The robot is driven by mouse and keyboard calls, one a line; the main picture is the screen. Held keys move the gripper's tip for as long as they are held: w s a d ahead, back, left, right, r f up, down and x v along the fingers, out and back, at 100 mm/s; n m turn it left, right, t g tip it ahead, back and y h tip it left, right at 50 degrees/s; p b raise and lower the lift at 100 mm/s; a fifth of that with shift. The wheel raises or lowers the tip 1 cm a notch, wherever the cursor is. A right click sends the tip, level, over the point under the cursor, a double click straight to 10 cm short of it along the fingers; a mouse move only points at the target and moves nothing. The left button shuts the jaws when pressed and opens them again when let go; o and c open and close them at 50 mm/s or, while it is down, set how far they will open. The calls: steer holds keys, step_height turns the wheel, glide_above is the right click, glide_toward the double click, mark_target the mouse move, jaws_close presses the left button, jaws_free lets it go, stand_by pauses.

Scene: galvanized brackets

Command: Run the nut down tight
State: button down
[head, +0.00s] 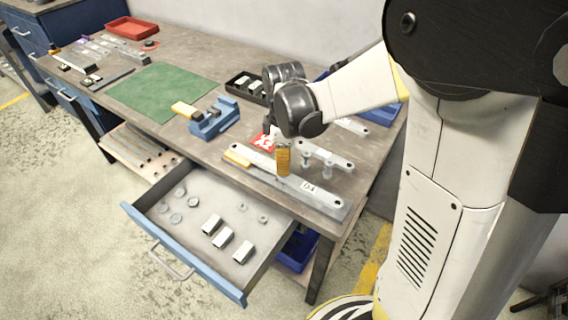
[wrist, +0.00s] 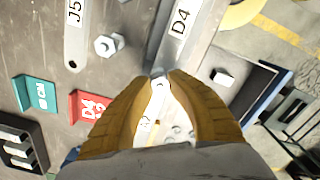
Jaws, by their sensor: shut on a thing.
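My gripper (head: 283,172) points down over the pale bracket marked D4 (head: 328,202) near the front edge of the bench. Its yellow fingers also show in the wrist view (wrist: 160,74), where their tips come together at a small grey piece, seemingly the nut (wrist: 158,71), beside the D4 bracket (wrist: 176,42). The fingertips mostly hide the piece, so its thread and seating cannot be made out. Another hex fastener (wrist: 109,44) stands between the D4 bracket and a bar marked J5 (wrist: 76,30).
An open drawer (head: 152,223) below the bench front holds white-topped blocks and round pieces. A blue holder (head: 214,122), a green mat (head: 162,91) and a red tray (head: 131,28) lie to the left. Red (wrist: 88,106) and teal (wrist: 37,92) signs stand near the gripper.

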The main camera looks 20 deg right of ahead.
steer(key=m, duration=0.5)
steer(key=shift+m, duration=0.4)
steer(key=m, duration=0.6)
steer(key=c, duration=1.6)
jaws_free()
steer(key=shift+w+f, duration=0.1)
steer(key=shift+w, duration=0.1)
steer(key=shift+s, duration=0.1)
